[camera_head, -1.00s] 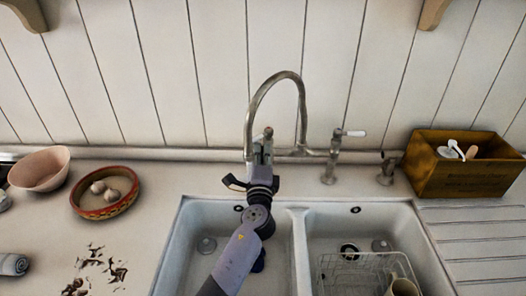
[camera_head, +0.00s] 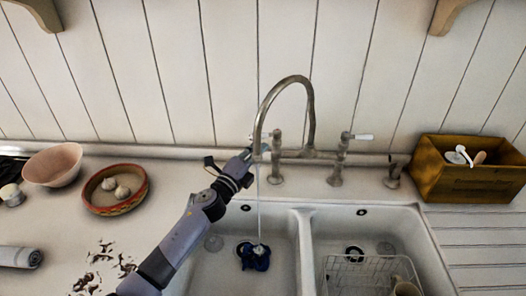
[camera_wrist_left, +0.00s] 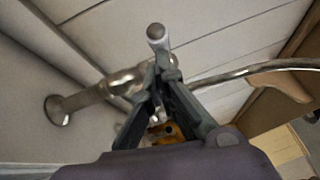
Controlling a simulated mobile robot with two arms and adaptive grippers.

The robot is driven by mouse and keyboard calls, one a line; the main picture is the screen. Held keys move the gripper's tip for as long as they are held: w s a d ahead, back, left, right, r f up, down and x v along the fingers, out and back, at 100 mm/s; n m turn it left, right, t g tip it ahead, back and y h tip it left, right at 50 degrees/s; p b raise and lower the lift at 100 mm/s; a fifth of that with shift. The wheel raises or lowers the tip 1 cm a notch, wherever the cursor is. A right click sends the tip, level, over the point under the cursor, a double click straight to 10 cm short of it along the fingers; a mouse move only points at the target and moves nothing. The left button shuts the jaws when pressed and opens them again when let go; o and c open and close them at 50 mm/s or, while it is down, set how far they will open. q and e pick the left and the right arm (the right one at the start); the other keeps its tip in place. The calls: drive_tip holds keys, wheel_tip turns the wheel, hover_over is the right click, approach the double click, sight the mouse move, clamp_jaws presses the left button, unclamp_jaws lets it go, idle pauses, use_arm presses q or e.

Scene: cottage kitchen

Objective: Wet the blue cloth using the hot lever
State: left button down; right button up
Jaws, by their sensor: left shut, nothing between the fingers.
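The blue cloth (camera_head: 254,257) lies crumpled on the floor of the left sink basin. A thin stream of water (camera_head: 259,205) falls from the curved faucet spout (camera_head: 258,143) onto it. My left gripper (camera_head: 251,153) is shut and empty beside the left tap (camera_head: 276,165), which I take to be the hot one. Its lever is largely hidden by the gripper and spout. In the left wrist view the closed fingertips (camera_wrist_left: 163,62) are close to a rounded metal end (camera_wrist_left: 157,36); I cannot tell if they touch. My right gripper is not in view.
The right tap lever (camera_head: 362,137) has a white end. A wire rack (camera_head: 345,272) and a mug (camera_head: 405,287) are in the right basin. A wooden box (camera_head: 470,183) stands at right; a patterned bowl (camera_head: 103,208) and pink bowl (camera_head: 52,165) stand at left.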

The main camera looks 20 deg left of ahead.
use_arm(q)
drive_tip(key=shift+w+a+m+g+h+b, duration=0.15)
drive_tip(key=shift+w+a+m+h+b, duration=0.2)
drive_tip(key=shift+h, duration=0.25)
drive_tip(key=shift+w+a+m+g+h+b, duration=0.2)
drive_tip(key=shift+a+m+h, duration=0.2)
drive_tip(key=shift+h, duration=0.2)
drive_tip(key=shift+a, duration=0.1)
drive_tip(key=shift+f, duration=0.1)
